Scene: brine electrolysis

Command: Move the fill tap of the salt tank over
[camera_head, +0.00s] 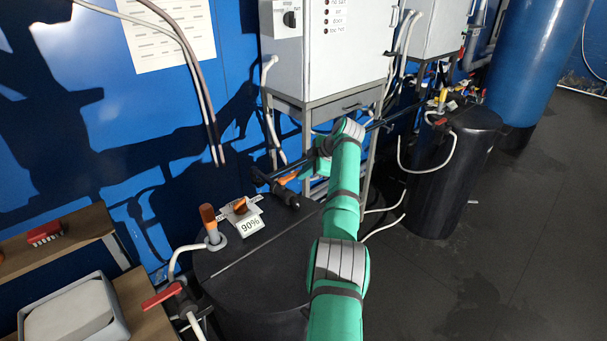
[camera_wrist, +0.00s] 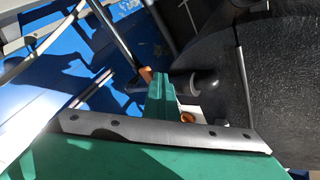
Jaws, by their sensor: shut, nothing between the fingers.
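The salt tank (camera_head: 250,280) is a black round tank at lower middle in the head view. An orange lever (camera_head: 286,178) sits by a dark pipe fitting (camera_head: 288,197) above its back edge; it looks like the fill tap. My green gripper (camera_head: 316,169) is close to the right of this lever, its tips partly hidden by my arm; contact cannot be told. In the wrist view my gripper (camera_wrist: 160,92) is shut and empty. An orange part (camera_wrist: 150,75) shows just past its fingertips; I cannot tell which fitting it belongs to.
An orange-topped grey fitting (camera_head: 209,222) and a "90%" label (camera_head: 250,226) are on the lid. A grey cabinet (camera_head: 325,50) on a metal stand is behind. A wooden shelf (camera_head: 80,245) is at left, a smaller black tank (camera_head: 450,180) at right. The right floor is clear.

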